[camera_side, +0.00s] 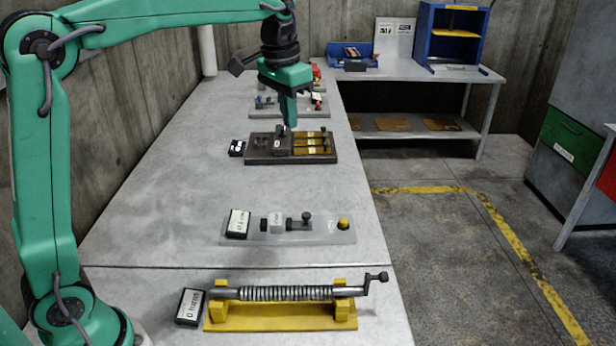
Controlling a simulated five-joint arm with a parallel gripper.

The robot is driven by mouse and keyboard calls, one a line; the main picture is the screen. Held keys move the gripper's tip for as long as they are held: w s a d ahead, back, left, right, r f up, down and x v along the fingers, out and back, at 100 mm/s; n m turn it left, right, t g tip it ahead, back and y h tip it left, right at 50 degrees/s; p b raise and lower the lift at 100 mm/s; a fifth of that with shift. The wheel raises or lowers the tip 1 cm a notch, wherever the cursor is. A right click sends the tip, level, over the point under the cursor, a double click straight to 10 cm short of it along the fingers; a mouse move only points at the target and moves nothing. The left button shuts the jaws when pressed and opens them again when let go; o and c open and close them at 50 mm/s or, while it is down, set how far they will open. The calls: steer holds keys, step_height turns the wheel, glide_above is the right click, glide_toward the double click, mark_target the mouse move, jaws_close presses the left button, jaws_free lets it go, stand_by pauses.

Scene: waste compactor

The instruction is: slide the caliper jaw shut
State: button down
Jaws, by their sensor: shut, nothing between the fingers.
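My gripper (290,124) is shut and empty, pointing down over a dark metal fixture (262,157) in the middle of the long bench. The fixture has brass-coloured strips (312,150) on its right half and a grey block with a small upright post near its middle. The fingertips are at or just above that post; I cannot tell whether they touch. No part is plainly recognisable as a caliper jaw at this size, and the fingers hide some of the fixture.
A pale plate (320,237) with small blocks and a yellow knob lies nearer. A cranked screw on a yellow stand (280,318) is at the front. Another plate (262,113) with small parts lies behind the fixture. Bare bench separates these stations.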

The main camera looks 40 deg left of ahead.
steer(key=g, duration=0.2)
glide_above(299, 221)
steer(key=w+d, duration=0.4)
steer(key=w, duration=0.1)
step_height(299, 221, down, 6)
steer(key=w+d+f+m+g, duration=0.1)
steer(key=w+f, duration=0.3)
steer(key=f, duration=0.6)
steer(key=shift+w+f+m+g, duration=0.2)
steer(key=shift+f+m+g, duration=0.1)
steer(key=shift+m+g, duration=0.15)
steer(key=shift+f, duration=0.2)
steer(key=shift+a+x, duration=0.1)
steer(key=shift+x, duration=2.2)
steer(key=shift+a+x, duration=0.15)
steer(key=shift+x, duration=2.15)
steer(key=shift+s+a+f, duration=0.1)
steer(key=shift+s+f, duration=0.05)
steer(key=shift+s, duration=0.1)
steer(key=shift+s+a+f, duration=0.15)
steer(key=shift+s+a, duration=0.1)
steer(key=shift+s, duration=0.6)
steer(key=shift+s+a+f, duration=0.15)
steer(key=shift+s+a, duration=0.15)
steer(key=shift+s, duration=0.55)
